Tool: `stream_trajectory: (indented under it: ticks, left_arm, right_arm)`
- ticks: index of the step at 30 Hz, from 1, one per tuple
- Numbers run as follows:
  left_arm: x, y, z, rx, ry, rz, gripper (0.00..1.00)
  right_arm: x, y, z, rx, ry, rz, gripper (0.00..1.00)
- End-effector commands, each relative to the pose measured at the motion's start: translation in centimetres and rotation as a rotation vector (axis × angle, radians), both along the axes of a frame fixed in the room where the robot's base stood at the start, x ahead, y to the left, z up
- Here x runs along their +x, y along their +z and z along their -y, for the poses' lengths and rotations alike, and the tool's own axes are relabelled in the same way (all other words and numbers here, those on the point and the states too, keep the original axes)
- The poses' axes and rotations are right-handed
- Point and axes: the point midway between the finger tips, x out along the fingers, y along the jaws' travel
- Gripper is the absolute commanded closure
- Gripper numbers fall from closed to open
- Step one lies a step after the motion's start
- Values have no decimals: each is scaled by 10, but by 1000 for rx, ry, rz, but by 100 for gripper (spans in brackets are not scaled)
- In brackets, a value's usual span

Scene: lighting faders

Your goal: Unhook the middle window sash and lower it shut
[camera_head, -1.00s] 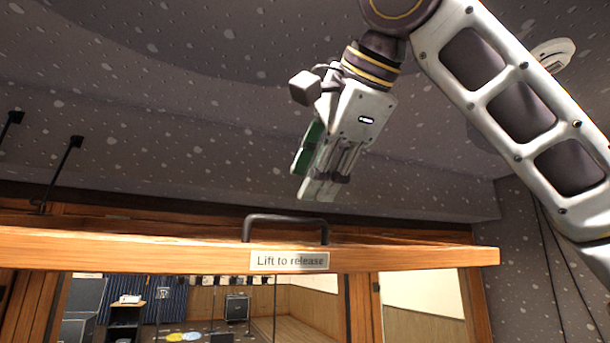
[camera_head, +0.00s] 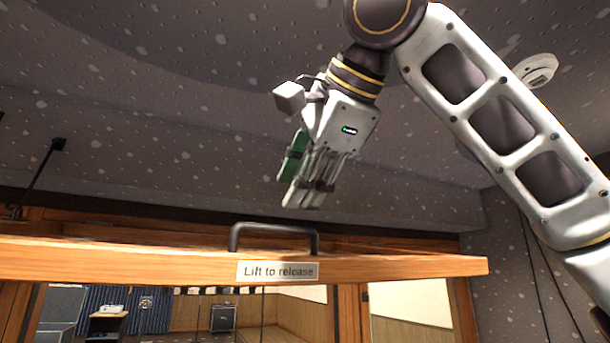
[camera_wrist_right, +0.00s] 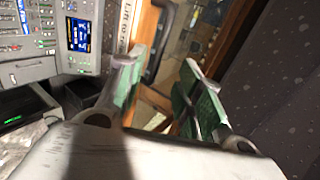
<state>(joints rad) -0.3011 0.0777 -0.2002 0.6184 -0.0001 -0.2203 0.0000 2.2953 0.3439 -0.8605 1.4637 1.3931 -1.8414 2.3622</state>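The middle window sash (camera_head: 150,262) is a wooden frame whose front rail sits level and raised in the head view. It carries a dark bar handle (camera_head: 273,231) and a "Lift to release" label (camera_head: 278,271). My right gripper (camera_head: 301,196) is above and slightly right of the handle, apart from it, fingers pointing down. In the right wrist view my right gripper (camera_wrist_right: 160,72) has its green-padded fingers spread with nothing held; the handle (camera_wrist_right: 160,42) shows beyond them. My left gripper is not in view.
A room with a speaker (camera_head: 223,317) and a small stand (camera_head: 106,322) lies behind the window. A mixing console (camera_wrist_right: 30,35) with a lit screen shows in the wrist view. A smoke detector (camera_head: 537,70) is on the ceiling.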

Motion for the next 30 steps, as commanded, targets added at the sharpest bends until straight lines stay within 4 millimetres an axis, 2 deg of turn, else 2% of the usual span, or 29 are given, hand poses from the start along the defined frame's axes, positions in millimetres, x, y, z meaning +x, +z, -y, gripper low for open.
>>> stream_trajectory:
  ticks: [30]
  left_arm:
    - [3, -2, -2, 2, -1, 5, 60]
  right_arm:
    - [59, -38, -24, 0, 0, -3, 64]
